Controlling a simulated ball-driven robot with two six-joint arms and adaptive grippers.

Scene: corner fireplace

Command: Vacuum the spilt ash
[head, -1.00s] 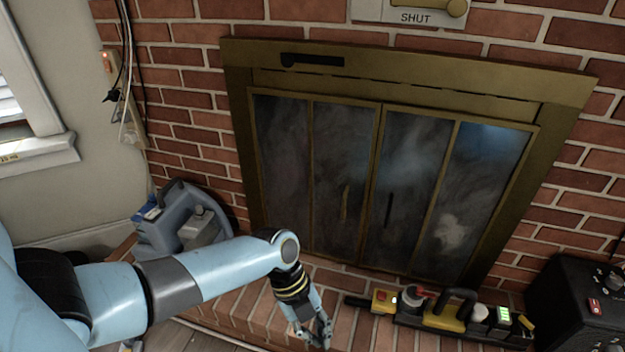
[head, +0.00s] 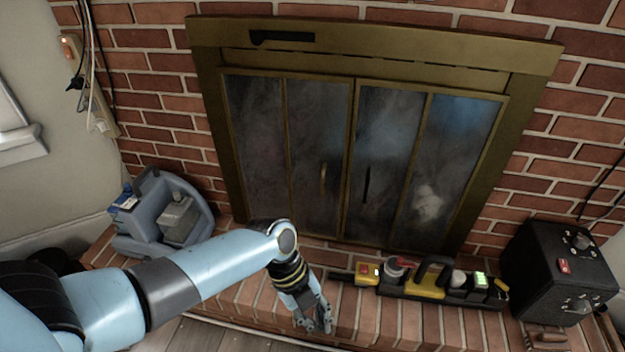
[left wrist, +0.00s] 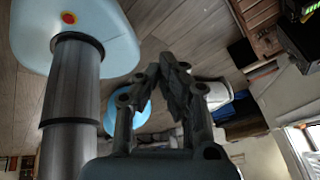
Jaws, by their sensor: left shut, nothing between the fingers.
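A yellow and black tool (head: 432,281), which looks like a hand vacuum, lies on the brick hearth in front of the fireplace. It has a dark handle and a small green-lit display. My left gripper (head: 322,326) is shut and empty, low over the hearth's front edge, to the left of the tool and apart from it. In the left wrist view the same gripper (left wrist: 172,62) shows with its fingers together, pointing at the room and floor. I cannot make out spilt ash in any view. My right gripper is not in view.
The fireplace has shut glass doors (head: 322,150) in a brass frame. A grey-blue machine (head: 163,215) stands at the hearth's left end. A black box with knobs (head: 560,272) stands at the right end. Cables hang on the left wall. The hearth bricks (head: 240,297) left of my gripper are clear.

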